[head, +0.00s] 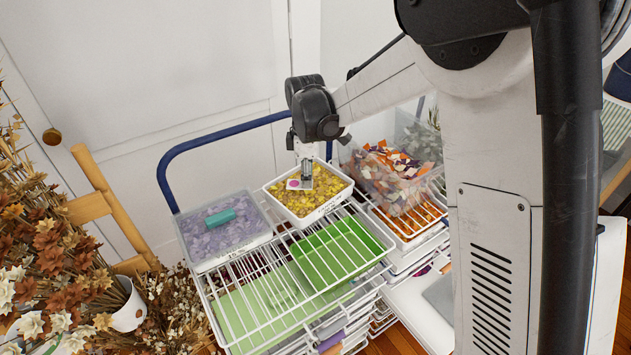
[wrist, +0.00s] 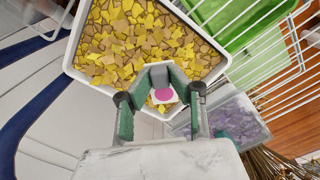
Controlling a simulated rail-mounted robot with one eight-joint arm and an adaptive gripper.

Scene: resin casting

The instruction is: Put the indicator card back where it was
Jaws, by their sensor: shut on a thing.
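The indicator card, a small white card with a pink dot (head: 293,184), is at my gripper's tips; it also shows in the wrist view (wrist: 163,96). My gripper (head: 306,172) points down over a white tray of yellow and tan flakes (head: 328,207). In the wrist view, my gripper's green-sided fingers (wrist: 161,80) are closed on the card near one edge of the tray (wrist: 214,74). Part of the card is hidden by the fingers. I cannot tell whether the card touches the flakes.
A tub of lilac pieces (head: 241,250) with a teal block (head: 220,217) on top stands left of the tray. A clear bin of orange and purple scraps (head: 365,178) stands to the right. A green tray (head: 338,258) lies by the white wire rack (head: 232,312). Dried flowers (head: 50,250) fill the left.

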